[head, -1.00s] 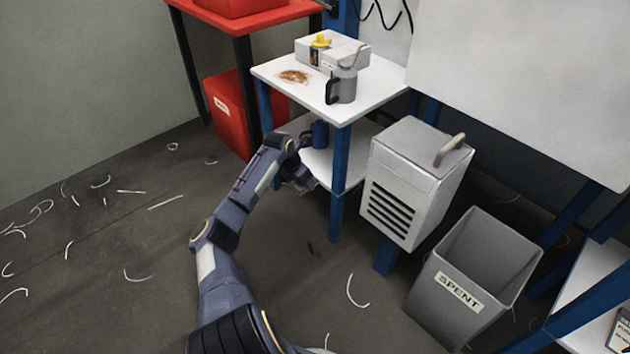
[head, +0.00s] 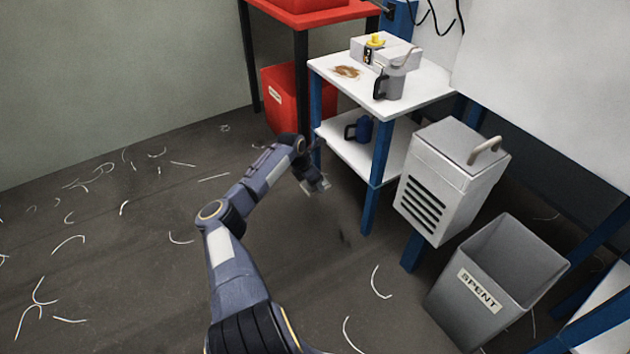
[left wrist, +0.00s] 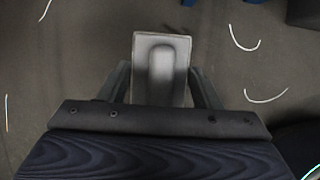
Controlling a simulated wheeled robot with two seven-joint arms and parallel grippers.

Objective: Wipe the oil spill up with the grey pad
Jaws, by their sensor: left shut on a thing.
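The oil spill (head: 346,72) is a brown patch on the white top of the small blue-legged stand (head: 420,100), near its left edge. My left gripper (head: 316,185) is in front of the stand, lower than its top and apart from the spill. In the left wrist view, my left gripper (left wrist: 161,85) is shut on the grey pad (left wrist: 162,45), a light grey plate with a raised rounded grip, held above the dark floor. The pad is small and hard to make out in the head view. My right gripper is in neither view.
A blue mug (head: 361,129) is on the lower shelf. A vented grey box (head: 450,175) and the SPENT bin (head: 495,280) stand right. Floor at left has only scraps.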

